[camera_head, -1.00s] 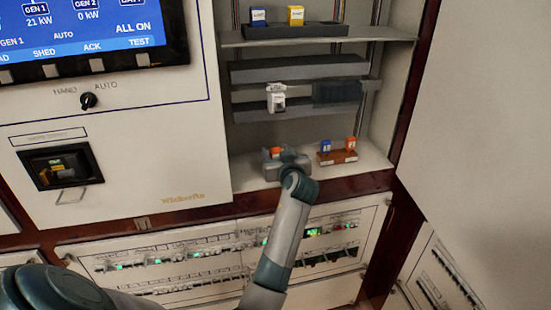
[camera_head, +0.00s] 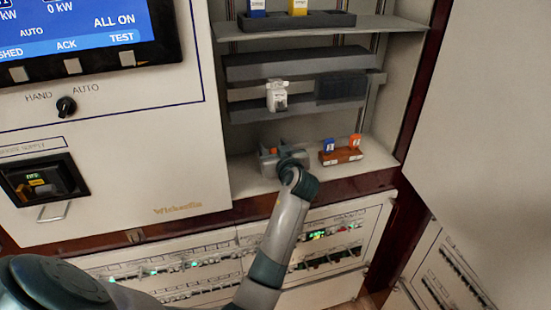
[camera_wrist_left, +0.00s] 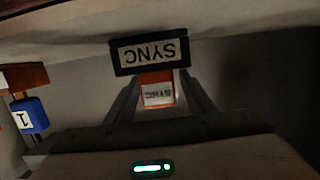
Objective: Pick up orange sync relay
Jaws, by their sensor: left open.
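The orange sync relay (camera_wrist_left: 158,90) shows in the left wrist view, with a white label reading SYNC upside down. Behind it is a dark block with a larger SYNC plate (camera_wrist_left: 150,52). My left gripper (camera_wrist_left: 160,100) is open, with one finger on each side of the relay. Whether the fingers touch it I cannot tell. In the head view my left gripper (camera_head: 272,155) is at the lower cabinet shelf and hides most of the relay there. My right gripper is not in view.
A brown holder (camera_head: 341,157) with a blue relay (camera_head: 328,145) and an orange relay (camera_head: 355,142) stands right of my gripper. A white device (camera_head: 277,96) sits on the rail above. The upper shelf (camera_head: 370,24) holds a dark tray.

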